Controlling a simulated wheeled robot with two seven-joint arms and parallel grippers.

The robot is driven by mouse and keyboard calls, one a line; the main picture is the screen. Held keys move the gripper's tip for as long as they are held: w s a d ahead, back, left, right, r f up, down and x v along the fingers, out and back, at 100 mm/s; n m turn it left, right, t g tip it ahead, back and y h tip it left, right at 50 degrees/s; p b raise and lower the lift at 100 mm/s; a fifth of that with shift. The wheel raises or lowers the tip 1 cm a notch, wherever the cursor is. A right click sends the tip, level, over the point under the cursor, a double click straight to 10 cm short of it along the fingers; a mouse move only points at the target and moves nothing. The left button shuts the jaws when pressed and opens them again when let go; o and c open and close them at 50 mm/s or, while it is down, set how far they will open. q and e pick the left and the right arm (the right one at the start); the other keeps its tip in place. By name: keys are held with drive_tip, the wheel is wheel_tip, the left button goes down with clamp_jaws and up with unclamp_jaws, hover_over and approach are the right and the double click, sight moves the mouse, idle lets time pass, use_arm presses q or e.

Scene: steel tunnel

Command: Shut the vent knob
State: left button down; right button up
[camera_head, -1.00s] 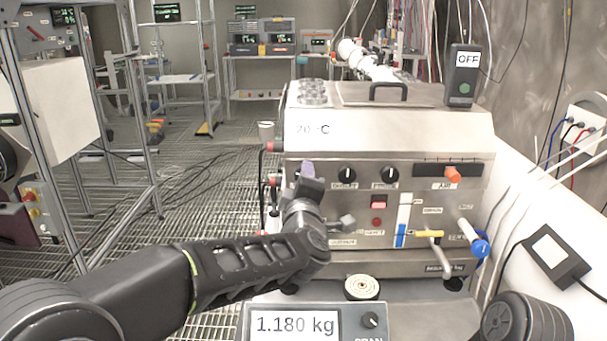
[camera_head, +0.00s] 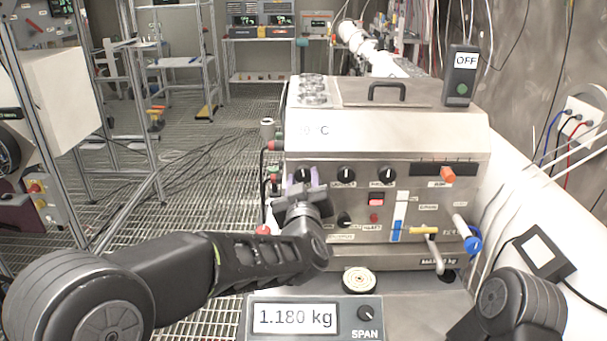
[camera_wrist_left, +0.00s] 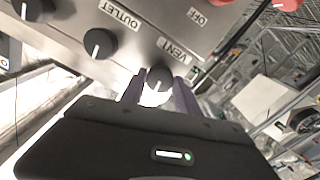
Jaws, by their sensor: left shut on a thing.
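The vent knob (camera_wrist_left: 159,78) is a small black round knob with a pale pointer mark, beside the VENT label on the steel panel in the left wrist view. It also shows at the panel's upper left in the head view (camera_head: 303,174). My left gripper (camera_wrist_left: 158,90) has its two purple fingers on either side of the knob and is shut on it. In the head view my left gripper (camera_head: 303,184) covers the lower part of the knob and hides its label. My right arm shows at the lower right, but its gripper is out of view.
The outlet knob (camera_wrist_left: 100,43) is close beside the vent knob. The steel machine (camera_head: 390,140) also carries a red slider (camera_head: 447,174), a yellow-handled valve (camera_head: 424,231) and a blue-ended tap (camera_head: 472,245). A scale display (camera_head: 295,318) stands in front.

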use_arm(q)
drive_tip(key=shift+m+p, duration=0.35)
drive_tip(key=shift+m, duration=0.45)
drive_tip(key=shift+f, duration=0.1)
drive_tip(key=c, duration=0.9)
unclamp_jaws()
drive_tip(key=s+b, duration=0.2)
drive_tip(key=s, duration=0.6)
